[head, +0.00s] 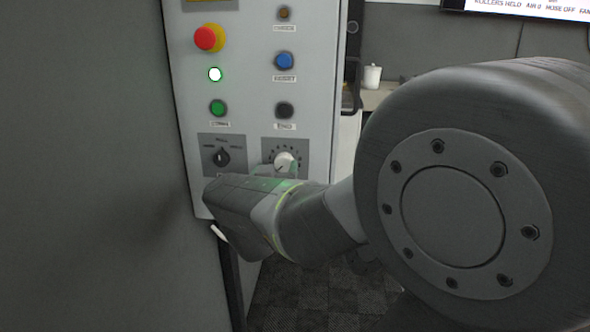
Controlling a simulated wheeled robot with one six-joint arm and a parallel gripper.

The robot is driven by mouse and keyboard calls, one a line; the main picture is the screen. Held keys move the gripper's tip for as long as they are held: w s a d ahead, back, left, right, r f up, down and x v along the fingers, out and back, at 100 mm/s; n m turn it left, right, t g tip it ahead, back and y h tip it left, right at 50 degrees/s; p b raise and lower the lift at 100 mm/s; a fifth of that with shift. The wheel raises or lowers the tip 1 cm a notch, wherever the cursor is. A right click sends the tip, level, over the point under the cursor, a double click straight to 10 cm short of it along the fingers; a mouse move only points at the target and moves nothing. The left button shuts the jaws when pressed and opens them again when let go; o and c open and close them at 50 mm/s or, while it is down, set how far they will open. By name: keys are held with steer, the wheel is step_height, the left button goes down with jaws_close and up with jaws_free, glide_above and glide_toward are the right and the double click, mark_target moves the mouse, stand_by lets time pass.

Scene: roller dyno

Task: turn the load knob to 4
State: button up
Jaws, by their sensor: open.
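The load knob appears to be the pale round knob (284,161) on a grey dial plate with a ring of marks, at the lower right of the control panel (250,60). Its numbers are too small to read, so I cannot tell its setting. My gripper (276,171) is at the knob's lower edge in the picture, mostly hidden behind my wrist. Its jaws are open. I cannot tell whether they are around the knob or touching it.
A black selector knob (221,157) sits left of the dial. A white cup (372,76) stands behind.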

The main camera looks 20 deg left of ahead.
steer(key=shift+w+a, duration=0.15)
steer(key=shift+s+a, duration=0.1)
steer(key=shift+s, duration=0.1)
steer(key=shift+c, duration=0.7)
steer(key=shift+a, duration=0.2)
jaws_close()
steer(key=shift+o, duration=0.7)
jaws_free()
steer(key=shift+s+a, duration=0.1)
steer(key=shift+a, duration=0.15)
steer(key=shift+d, duration=0.2)
